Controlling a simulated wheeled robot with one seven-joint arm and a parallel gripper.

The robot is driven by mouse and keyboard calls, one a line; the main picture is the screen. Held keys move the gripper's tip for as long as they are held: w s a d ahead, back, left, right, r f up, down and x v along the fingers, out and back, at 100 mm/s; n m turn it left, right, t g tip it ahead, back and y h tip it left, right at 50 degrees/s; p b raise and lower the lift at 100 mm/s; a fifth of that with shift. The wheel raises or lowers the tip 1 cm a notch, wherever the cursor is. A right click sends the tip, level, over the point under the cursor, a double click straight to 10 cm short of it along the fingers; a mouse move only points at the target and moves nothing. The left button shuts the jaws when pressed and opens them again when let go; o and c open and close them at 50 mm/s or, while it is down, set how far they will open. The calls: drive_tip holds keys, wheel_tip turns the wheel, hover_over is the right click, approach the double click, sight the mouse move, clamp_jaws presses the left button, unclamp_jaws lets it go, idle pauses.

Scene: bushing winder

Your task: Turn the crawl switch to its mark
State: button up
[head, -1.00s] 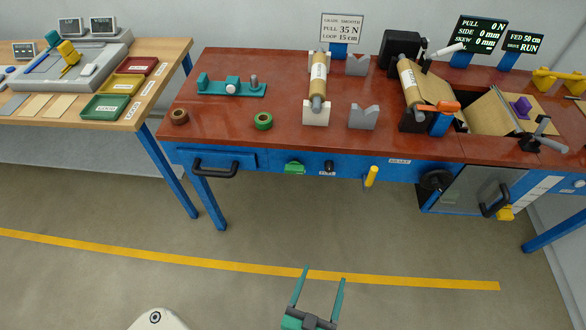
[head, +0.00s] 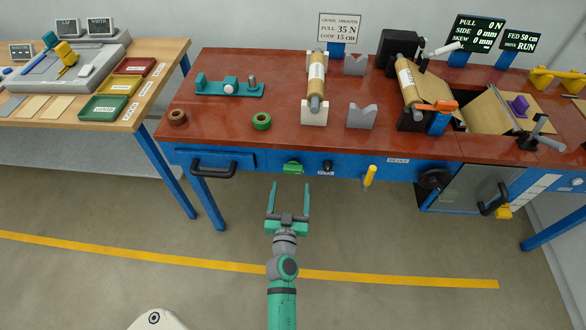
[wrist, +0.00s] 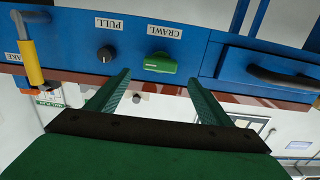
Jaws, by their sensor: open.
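The crawl switch (head: 292,168) is a green knob on the blue front panel of the bench. In the wrist view the green crawl switch (wrist: 160,63) shows upside down, beside its white CRAWL label (wrist: 164,32). I cannot make out its mark clearly. My gripper (head: 290,184) is open and empty, just in front of the panel and pointing at the switch. In the wrist view the switch appears between the two fingertips of my gripper (wrist: 158,76), beyond them and apparently untouched.
A black PULL knob (wrist: 106,53) sits close beside the switch. A yellow lever (head: 369,175) is further right, and a drawer with a black handle (head: 214,171) is to the left. The floor before the bench is clear.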

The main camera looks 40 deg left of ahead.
sight(292, 171)
drive_tip(key=x, duration=0.9)
drive_tip(key=shift+w, duration=0.2)
drive_tip(key=shift+s, duration=0.1)
drive_tip(key=c, duration=1)
